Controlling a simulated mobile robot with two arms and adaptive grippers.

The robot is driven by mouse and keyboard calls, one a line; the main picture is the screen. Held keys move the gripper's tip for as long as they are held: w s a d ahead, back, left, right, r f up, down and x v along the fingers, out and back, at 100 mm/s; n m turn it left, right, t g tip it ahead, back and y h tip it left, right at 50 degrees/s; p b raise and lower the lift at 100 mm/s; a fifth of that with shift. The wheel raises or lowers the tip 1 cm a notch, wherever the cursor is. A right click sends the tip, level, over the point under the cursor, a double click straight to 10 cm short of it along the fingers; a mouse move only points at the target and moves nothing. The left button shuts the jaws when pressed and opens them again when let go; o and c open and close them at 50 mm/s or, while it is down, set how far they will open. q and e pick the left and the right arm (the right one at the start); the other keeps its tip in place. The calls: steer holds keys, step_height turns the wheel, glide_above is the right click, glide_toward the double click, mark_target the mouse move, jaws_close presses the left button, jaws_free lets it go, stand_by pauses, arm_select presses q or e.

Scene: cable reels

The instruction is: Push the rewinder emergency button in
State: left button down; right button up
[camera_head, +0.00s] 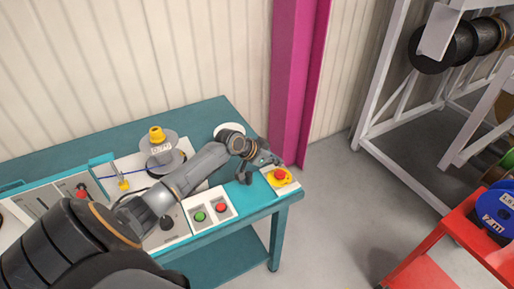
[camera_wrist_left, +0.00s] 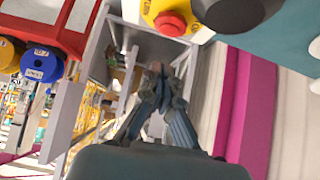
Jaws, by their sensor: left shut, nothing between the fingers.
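The emergency button (camera_head: 280,175) is a red mushroom head on a yellow base, at the right end of the rewinder panel on the teal table (camera_head: 222,108). It also shows at the top of the left wrist view (camera_wrist_left: 171,23). My left gripper (camera_head: 268,161) is shut and empty, just behind and left of the button in the head view, and apart from it as far as I can tell. In the left wrist view its fingertips (camera_wrist_left: 157,68) meet below the button. Whether the button is up or pressed in cannot be told. My right gripper is not in view.
A green button (camera_head: 199,216) and a red button (camera_head: 221,208) sit left of the emergency button. A reel with a yellow knob (camera_head: 156,134) stands behind my arm. A magenta post (camera_head: 296,80) rises behind the table corner. A red cart (camera_head: 470,222) stands right, across clear floor.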

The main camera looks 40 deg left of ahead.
arm_select(q)
steer(key=b+v, duration=0.1)
steer(key=v, duration=0.8)
steer(key=shift+r, duration=0.1)
